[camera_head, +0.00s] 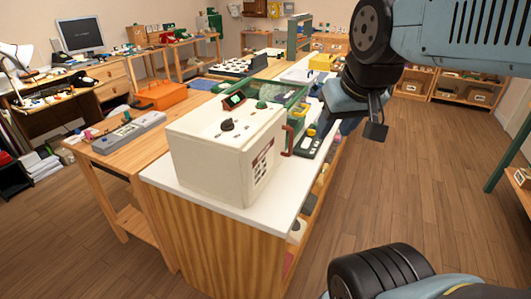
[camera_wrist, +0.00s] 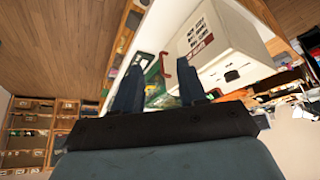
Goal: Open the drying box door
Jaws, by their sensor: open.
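The cream drying box (camera_head: 225,150) stands on the near end of a white-topped bench, with a dark knob and a small green display on top. A red handle (camera_head: 288,141) sits at the far right edge of its labelled side. I see no open gap there, but the door's outline is not clear. My gripper (camera_head: 375,122) hangs right of the box, apart from it. In the wrist view my gripper (camera_wrist: 160,85) is open and empty, its fingers spread. The red handle (camera_wrist: 187,80) shows close to the right fingertip in the picture, and the box (camera_wrist: 222,42) lies beyond.
A green-framed clear case (camera_head: 292,97) and a dark device with buttons (camera_head: 312,142) stand behind the box. The white bench top (camera_head: 160,177) is bare along its near left edge. A wooden table (camera_head: 110,160) adjoins on the left. Open wooden floor (camera_head: 410,190) lies to the right.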

